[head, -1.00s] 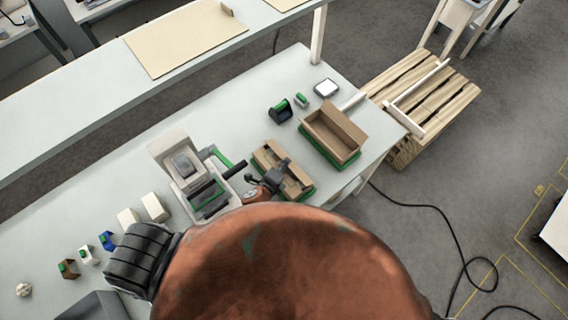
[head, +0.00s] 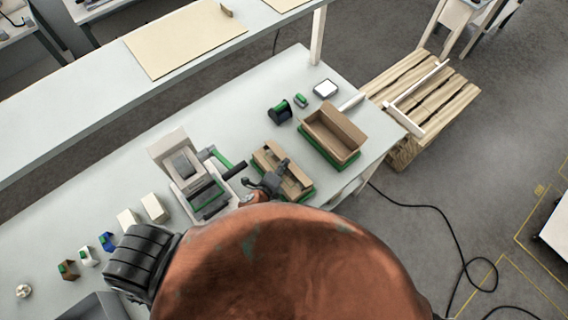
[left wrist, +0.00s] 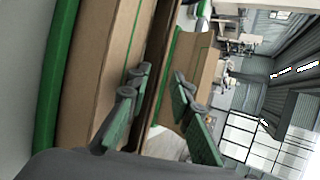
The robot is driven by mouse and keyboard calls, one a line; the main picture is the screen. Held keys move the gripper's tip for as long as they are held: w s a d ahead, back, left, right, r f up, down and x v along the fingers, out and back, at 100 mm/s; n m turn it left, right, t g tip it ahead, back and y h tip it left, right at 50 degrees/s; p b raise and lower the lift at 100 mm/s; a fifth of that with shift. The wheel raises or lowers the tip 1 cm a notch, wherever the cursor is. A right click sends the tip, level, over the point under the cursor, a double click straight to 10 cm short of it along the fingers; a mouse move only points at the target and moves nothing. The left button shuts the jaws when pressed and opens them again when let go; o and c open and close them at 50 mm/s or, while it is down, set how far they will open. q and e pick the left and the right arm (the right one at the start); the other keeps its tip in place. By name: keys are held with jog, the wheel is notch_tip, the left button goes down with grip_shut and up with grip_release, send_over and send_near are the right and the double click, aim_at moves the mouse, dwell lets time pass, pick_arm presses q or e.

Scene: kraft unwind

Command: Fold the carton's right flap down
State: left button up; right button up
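A brown carton (head: 296,187) sits in a green holder on the table, with its top partly covered by tan panels. My left gripper (head: 281,168) is over this carton and hides part of its top. In the left wrist view, the two fingers (left wrist: 158,92) stand apart, with a gap between them. Brown cardboard (left wrist: 98,70) with green edging lies left of the fingers, and an upright cardboard panel (left wrist: 198,68) shows beyond the right finger. I cannot tell whether a finger touches the cardboard. My right gripper is not in view.
A second, open carton (head: 350,128) stands in a green holder to the right. A grey and white machine (head: 185,165) is to the left. A tape dispenser (head: 280,110) and a white square item (head: 326,88) lie behind. A pallet (head: 440,95) stands beyond the table's right end.

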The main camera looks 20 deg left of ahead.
pick_arm(q)
jog(key=shift+v, duration=3.05)
jog(key=shift+w, duration=0.1)
jog(key=shift+c, duration=0.6)
jog(key=shift+a, duration=0.1)
jog(key=shift+c, duration=0.7)
jog(key=shift+s+a+f+n+g+h+b, duration=0.1)
jog(key=shift+a+f+n+g+h+b, duration=0.1)
jog(key=shift+f+n+h, duration=0.3)
jog(key=shift+s+a+f+n+g+h+b, duration=0.1)
jog(key=shift+f+n+g+h, duration=0.15)
jog(key=shift+n, duration=0.45)
grip_shut()
jog(key=a+r+n+t+h+b, duration=0.25)
jog(key=r+n+h, duration=0.3)
jog(key=n, duration=0.75)
jog(key=shift+g, duration=0.4)
jog(key=p+x, duration=0.3)
jog(key=x, duration=0.6)
jog(key=shift+w+a, duration=0.15)
jog(key=shift+w, duration=0.15)
jog(key=shift+s+a+f, duration=0.2)
jog(key=shift+s+f, duration=0.1)
jog(key=shift+f, duration=0.35)
jog(key=shift+s+a+f, duration=0.2)
jog(key=shift+s+f, duration=0.1)
jog(key=shift+f, duration=0.4)
jog(key=shift+s+a+f, duration=0.2)
jog(key=shift+s+f, duration=0.05)
jog(key=shift+f, duration=0.4)
